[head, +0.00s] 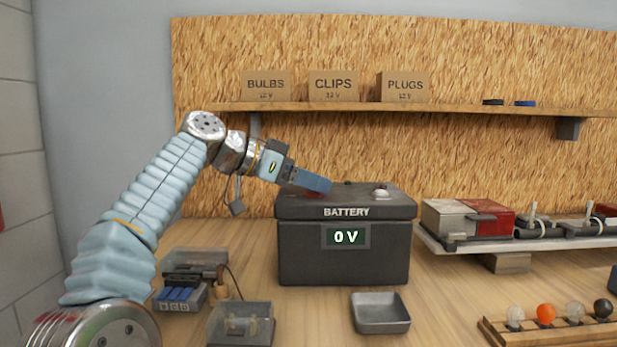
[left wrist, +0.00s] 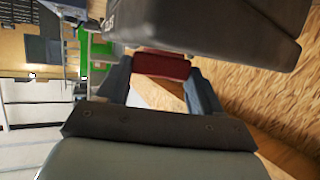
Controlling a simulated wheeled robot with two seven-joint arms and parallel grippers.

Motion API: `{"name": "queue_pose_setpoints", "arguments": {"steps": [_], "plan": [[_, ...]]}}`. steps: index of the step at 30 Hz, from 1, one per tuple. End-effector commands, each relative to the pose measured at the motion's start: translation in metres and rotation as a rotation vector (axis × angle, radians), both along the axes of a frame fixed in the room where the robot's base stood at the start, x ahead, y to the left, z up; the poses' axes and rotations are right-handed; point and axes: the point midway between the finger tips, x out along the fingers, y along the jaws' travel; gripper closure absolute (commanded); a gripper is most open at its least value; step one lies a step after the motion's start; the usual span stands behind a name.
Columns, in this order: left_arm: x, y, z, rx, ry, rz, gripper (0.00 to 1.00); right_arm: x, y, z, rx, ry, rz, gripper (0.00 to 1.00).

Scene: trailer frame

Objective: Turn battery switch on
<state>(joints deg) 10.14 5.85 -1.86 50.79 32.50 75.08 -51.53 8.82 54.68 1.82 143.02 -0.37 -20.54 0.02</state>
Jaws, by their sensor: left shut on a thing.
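The dark grey battery box (head: 300,250) stands on the bench, labelled BATTERY, and its display (head: 346,236) reads 0 V. My left gripper (head: 318,184) reaches down from the left to the box's top left. It is shut on the red switch handle (head: 314,194), which is mostly hidden by the fingers in the head view. In the left wrist view the red handle (left wrist: 162,65) sits between the two blue-grey fingers, beside the dark box (left wrist: 235,30). The handle's exact angle is hard to tell. My right gripper is not in view.
An empty grey tray (head: 380,313) lies before the box. A clear-lidded box (head: 241,325) and a fuse unit (head: 180,290) stand front left. A rail with red and white lamps (head: 468,218) is at right, a bulb rack (head: 550,325) front right. A shelf (head: 400,107) runs above.

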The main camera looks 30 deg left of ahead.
Motion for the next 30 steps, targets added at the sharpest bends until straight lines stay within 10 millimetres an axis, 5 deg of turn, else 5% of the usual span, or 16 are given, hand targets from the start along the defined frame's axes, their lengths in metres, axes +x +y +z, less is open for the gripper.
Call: {"name": "queue_pose_setpoints", "arguments": {"steps": [16, 17, 21, 30], "plan": [[0.0002, 0.0008, -0.0004, 0.001, 0.0, -0.026, 0.65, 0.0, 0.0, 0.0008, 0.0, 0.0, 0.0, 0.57], [0.0002, 0.0009, -0.0004, 0.001, 0.0, -0.026, 0.31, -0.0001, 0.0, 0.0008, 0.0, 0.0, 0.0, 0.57], [0.0002, 0.0007, -0.0004, 0.001, 0.0, -0.027, 0.1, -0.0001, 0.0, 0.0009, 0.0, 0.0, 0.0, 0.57], [-0.0007, 0.0013, 0.0002, 0.001, 0.001, -0.026, 0.08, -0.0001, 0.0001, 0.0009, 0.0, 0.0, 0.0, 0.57]]}}
